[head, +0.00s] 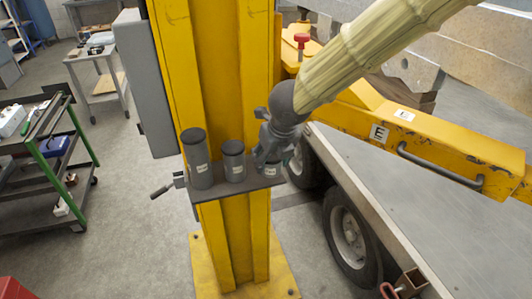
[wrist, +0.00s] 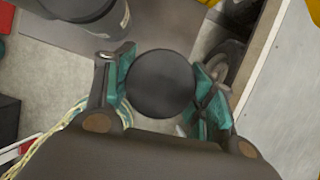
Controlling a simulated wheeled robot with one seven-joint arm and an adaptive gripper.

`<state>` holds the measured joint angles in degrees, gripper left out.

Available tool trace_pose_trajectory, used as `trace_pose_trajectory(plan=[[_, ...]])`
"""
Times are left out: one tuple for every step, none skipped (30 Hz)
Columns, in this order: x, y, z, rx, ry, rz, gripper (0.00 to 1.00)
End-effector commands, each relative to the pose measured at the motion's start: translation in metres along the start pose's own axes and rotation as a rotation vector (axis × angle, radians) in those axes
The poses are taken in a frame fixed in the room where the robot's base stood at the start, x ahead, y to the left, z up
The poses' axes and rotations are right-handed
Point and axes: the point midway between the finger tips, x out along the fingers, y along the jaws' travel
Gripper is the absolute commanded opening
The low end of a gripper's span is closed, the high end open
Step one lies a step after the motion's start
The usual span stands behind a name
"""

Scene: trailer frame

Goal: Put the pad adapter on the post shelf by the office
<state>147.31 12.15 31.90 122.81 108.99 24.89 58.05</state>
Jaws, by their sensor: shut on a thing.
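My gripper (head: 268,158) points down at the right end of the small dark post shelf (head: 238,189). It is shut on a dark grey cylinder with a pale label (head: 272,171), which I take for the pad adapter. In the wrist view its round dark top (wrist: 160,83) sits between the two teal-padded fingers. The held cylinder is at the shelf's right end; I cannot tell if its base touches the shelf. A tall grey cylinder (head: 197,160) and a shorter one (head: 233,161) stand upright on the shelf to its left.
The shelf is fixed to a yellow post (head: 213,80) with a grey box (head: 146,80) on its left side. A trailer deck (head: 420,210) and wheel (head: 348,232) are close on the right. A green cart (head: 45,160) stands left, with open floor between.

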Motion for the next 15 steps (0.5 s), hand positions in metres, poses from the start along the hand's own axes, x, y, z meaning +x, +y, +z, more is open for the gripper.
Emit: trace_pose_trajectory(plan=[[0.002,-0.002,0.010,0.001,0.001,0.000,0.14],[0.005,-0.003,0.015,0.000,0.000,-0.001,0.14],[0.008,-0.005,0.022,0.000,0.000,-0.001,0.14],[0.011,-0.006,0.026,0.001,0.000,-0.001,0.14],[0.013,-0.007,0.030,0.001,0.000,-0.001,0.14],[0.016,-0.008,0.035,0.001,0.000,-0.001,0.14],[0.018,-0.009,0.038,0.001,0.000,-0.001,0.14],[0.019,-0.010,0.041,0.001,0.000,-0.001,0.14],[0.021,-0.011,0.044,0.000,0.000,-0.001,0.14],[0.022,-0.011,0.045,0.000,0.000,-0.001,0.14],[0.023,-0.011,0.047,-0.001,0.000,-0.001,0.14],[0.024,-0.012,0.048,-0.001,-0.001,-0.001,0.14],[0.025,-0.012,0.048,-0.001,-0.001,-0.001,0.14],[0.026,-0.012,0.048,-0.001,0.000,-0.002,0.14],[0.028,-0.012,0.048,-0.002,0.000,-0.002,0.14]])
